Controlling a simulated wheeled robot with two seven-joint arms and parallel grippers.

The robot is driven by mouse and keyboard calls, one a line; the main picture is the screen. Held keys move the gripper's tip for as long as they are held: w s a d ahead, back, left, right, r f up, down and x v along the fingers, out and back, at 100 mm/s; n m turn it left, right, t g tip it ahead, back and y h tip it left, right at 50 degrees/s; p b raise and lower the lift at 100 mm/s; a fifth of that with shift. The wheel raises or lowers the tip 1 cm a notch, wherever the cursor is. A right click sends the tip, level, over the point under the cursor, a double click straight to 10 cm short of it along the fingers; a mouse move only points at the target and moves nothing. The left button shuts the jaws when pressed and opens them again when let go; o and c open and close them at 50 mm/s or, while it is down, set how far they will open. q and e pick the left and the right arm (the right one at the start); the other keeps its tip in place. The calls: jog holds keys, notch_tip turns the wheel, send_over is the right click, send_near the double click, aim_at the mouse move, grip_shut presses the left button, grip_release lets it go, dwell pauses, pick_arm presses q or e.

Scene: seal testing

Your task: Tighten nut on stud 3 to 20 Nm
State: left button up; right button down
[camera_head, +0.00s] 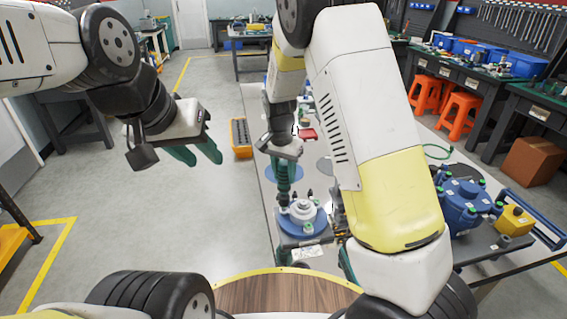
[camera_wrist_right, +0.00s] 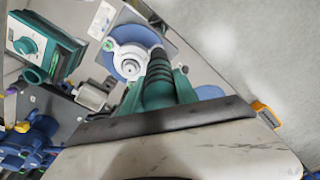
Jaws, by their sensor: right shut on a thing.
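My right gripper (camera_head: 284,165) is shut on a dark ribbed tool handle (camera_wrist_right: 158,78), which points down toward the round blue fixture (camera_head: 318,226). The fixture has a white stepped hub (camera_head: 301,210); the hub (camera_wrist_right: 130,66) also shows in the right wrist view. Small studs or nuts stand around the hub, some with green marks. I cannot tell which is stud 3. The handle hides part of the fixture, and I cannot tell whether the tool touches a nut. My left gripper (camera_head: 196,153) is open and empty, above the floor left of the bench.
A larger blue flanged housing (camera_head: 463,205) and a yellow box (camera_head: 514,221) stand at the bench's right. A teal instrument (camera_wrist_right: 38,45) with a dial is near the fixture.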

aim_at(284, 162)
jog(key=shift+f, duration=1)
dwell(1.3)
jog(key=shift+r, duration=0.1)
jog(key=shift+r, duration=2.45)
